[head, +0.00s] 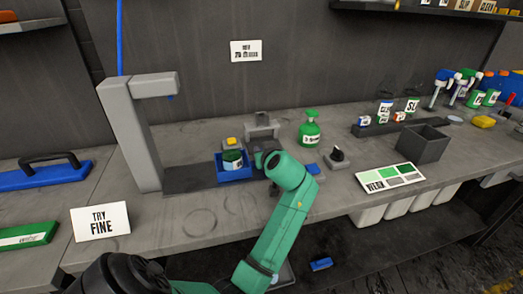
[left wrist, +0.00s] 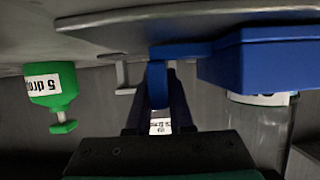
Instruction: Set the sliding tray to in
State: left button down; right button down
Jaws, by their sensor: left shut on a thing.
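The sliding tray is a blue open box (head: 233,178) on the bench, holding a jar with a green and white label (head: 232,161). In the left wrist view, which is upside down, the tray (left wrist: 270,60) is at the upper right, with a glass jar (left wrist: 258,125) by it. A blue bar runs from the tray to a blue tab (left wrist: 157,84). My left gripper (left wrist: 159,100) is shut on this tab, one dark finger on each side. In the head view my green arm hides the tab and fingertips. My right gripper is out of view.
A grey stand (head: 140,130) rises left of the tray. A green pump bottle (head: 309,128) stands behind, right of my arm, and a black knob (head: 337,154) is at its right. A grey open bin (head: 423,143) is farther right.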

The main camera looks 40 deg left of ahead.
aim_at(221, 164)
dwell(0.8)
pick_arm(q)
jog(key=shift+s+a, duration=0.25)
jog(key=shift+s, duration=0.05)
jog(key=s+a+p, duration=0.1)
jog(key=s+a, duration=0.1)
jog(key=s, duration=0.1)
jog(key=s+a+p, duration=0.1)
jog(key=s+a, duration=0.1)
jog(key=s, duration=0.1)
jog(key=s+a+p, duration=0.1)
jog(key=s+a, duration=0.2)
jog(key=s, duration=0.1)
jog(key=shift+w+d, duration=0.1)
